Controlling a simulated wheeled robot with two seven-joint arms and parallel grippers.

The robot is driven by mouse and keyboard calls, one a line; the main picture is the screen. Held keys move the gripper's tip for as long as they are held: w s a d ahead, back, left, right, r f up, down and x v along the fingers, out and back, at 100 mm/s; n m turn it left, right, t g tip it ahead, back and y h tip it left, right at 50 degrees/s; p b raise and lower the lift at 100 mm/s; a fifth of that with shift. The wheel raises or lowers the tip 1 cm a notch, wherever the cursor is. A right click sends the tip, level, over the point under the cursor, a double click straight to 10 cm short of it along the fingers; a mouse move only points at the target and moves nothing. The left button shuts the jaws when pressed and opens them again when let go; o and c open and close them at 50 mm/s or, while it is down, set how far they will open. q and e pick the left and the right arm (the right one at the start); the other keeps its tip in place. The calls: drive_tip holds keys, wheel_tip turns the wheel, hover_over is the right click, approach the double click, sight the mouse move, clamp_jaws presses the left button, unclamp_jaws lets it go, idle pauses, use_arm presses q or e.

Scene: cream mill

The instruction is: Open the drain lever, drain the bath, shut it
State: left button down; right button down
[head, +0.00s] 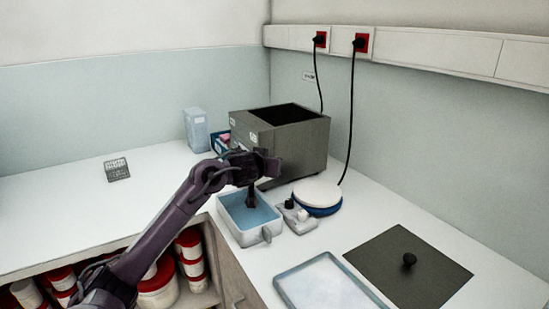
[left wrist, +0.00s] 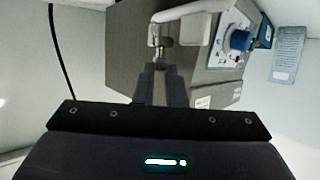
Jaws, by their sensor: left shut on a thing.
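The bath is a dark grey open-topped box (head: 303,140) on the white counter; its side also fills much of the left wrist view (left wrist: 130,50). A pale drain pipe (left wrist: 188,28) and a small metal drain lever (left wrist: 155,36) show at its wall there. My left gripper (left wrist: 159,68) is shut on the lever's end. In the head view my left gripper (head: 252,203) hides the lever and the pipe. My right gripper is out of view.
A small device (head: 298,218) and a round white-and-blue item (head: 317,196) stand right of the tub. A shallow tray (head: 325,285) and a dark lid with a black knob (head: 410,260) lie at front right. Lidded tubs (head: 190,250) fill the shelf below. Left counter is mostly free.

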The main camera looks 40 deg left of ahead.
use_arm(q)
drive_tip(key=m+h+p, duration=0.1)
drive_tip(key=a+m+h+p, duration=0.1)
drive_tip(key=a+m+t+h+p, duration=0.1)
drive_tip(key=h+p, duration=0.1)
drive_tip(key=shift+s+a+r+m, duration=0.2)
drive_tip(key=shift+s+r+m, duration=0.05)
drive_tip(key=shift+s+m, duration=0.1)
drive_tip(key=shift+a+m+h+p, duration=0.4)
drive_tip(key=shift+m+h+p, duration=0.25)
drive_tip(key=shift+h, duration=0.25)
drive_tip(key=shift+a+f+m+h+p, duration=0.2)
drive_tip(key=shift+a+m+h+p, duration=0.35)
drive_tip(key=shift+m+h, duration=0.4)
drive_tip(key=c, duration=1.5)
unclamp_jaws()
drive_tip(key=shift+h, duration=0.25)
drive_tip(key=shift+r, duration=0.1)
